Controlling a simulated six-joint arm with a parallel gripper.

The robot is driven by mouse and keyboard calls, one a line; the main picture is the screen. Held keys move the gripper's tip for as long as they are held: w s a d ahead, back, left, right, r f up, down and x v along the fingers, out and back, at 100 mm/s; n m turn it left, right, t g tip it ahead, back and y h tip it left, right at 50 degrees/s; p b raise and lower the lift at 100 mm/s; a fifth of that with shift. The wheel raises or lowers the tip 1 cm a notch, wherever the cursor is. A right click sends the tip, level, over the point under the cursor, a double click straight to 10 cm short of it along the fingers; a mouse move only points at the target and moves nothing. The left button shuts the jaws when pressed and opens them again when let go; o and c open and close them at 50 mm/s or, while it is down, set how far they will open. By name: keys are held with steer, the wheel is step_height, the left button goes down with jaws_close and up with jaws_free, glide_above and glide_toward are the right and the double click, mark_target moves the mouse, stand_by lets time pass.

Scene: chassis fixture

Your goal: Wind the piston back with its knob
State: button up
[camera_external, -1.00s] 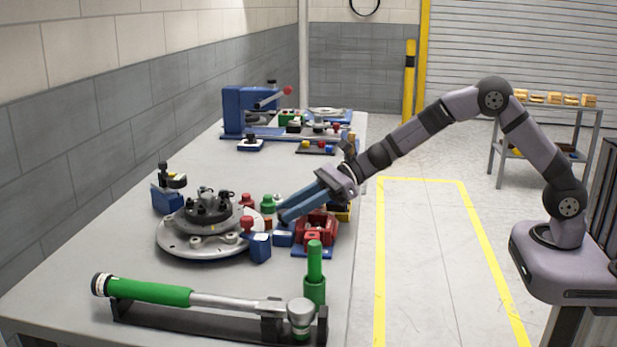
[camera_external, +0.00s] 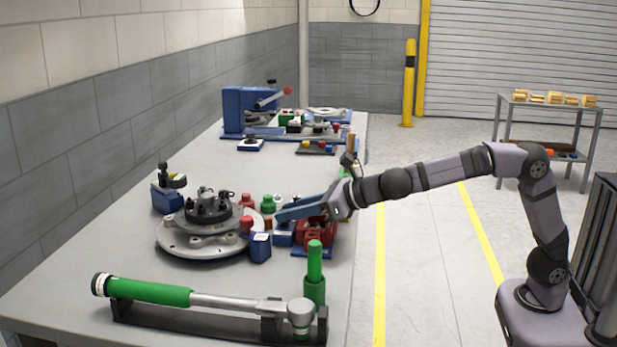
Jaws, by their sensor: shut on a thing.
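My gripper (camera_external: 279,215), with long blue fingers, reaches in from the right, low over the right side of the bench. Its fingertips are close together and shut on the knob, which the fingers hide. A red fixture (camera_external: 318,234) on a blue base stands just below and right of the fingers. The piston cannot be told apart at this size. Small parts crowd the fingertips: a green-topped one (camera_external: 267,204), a white-topped one (camera_external: 278,199) and a blue block (camera_external: 283,238).
A round metal turntable (camera_external: 205,240) with a dark hub lies left of my gripper. A green-handled torque wrench (camera_external: 150,291) on a black stand and a green upright cylinder (camera_external: 315,265) are in front. A blue press (camera_external: 233,110) stands at the back. The left front bench is clear.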

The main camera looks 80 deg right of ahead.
steer(key=m+h, duration=0.1)
steer(key=m+h+p, duration=0.1)
steer(key=h, duration=0.1)
steer(key=shift+w+a+r+m+g, duration=0.1)
steer(key=shift+a+r+m+g, duration=0.1)
steer(key=shift+a+m+g, duration=0.15)
steer(key=m+h+p, duration=0.1)
steer(key=p, duration=0.1)
steer(key=m+g+h+p, duration=0.1)
steer(key=p, duration=0.1)
steer(key=shift+w+a+r+m+g+h, duration=0.1)
steer(key=shift+r+m+g+h, duration=0.1)
steer(key=shift+m+g+h, duration=0.1)
steer(key=m+g+h+p, duration=0.1)
steer(key=p, duration=0.3)
steer(key=m+h+p, duration=0.1)
steer(key=p, duration=0.3)
steer(key=m+g+h+p, duration=0.1)
steer(key=p, duration=0.3)
steer(key=shift+w+a+r+m+g, duration=0.15)
steer(key=shift+w+a+m+g, duration=0.1)
steer(key=shift+w+g, duration=0.1)
steer(key=shift+p, duration=0.7)
steer(key=shift+m+g+h+p, duration=0.3)
steer(key=shift+p, duration=0.55)
steer(key=shift+f+p, duration=0.4)
steer(key=shift+p, duration=0.1)
steer(key=o, duration=1.1)
steer(key=shift+s+f, duration=0.1)
steer(key=shift+c, duration=0.2)
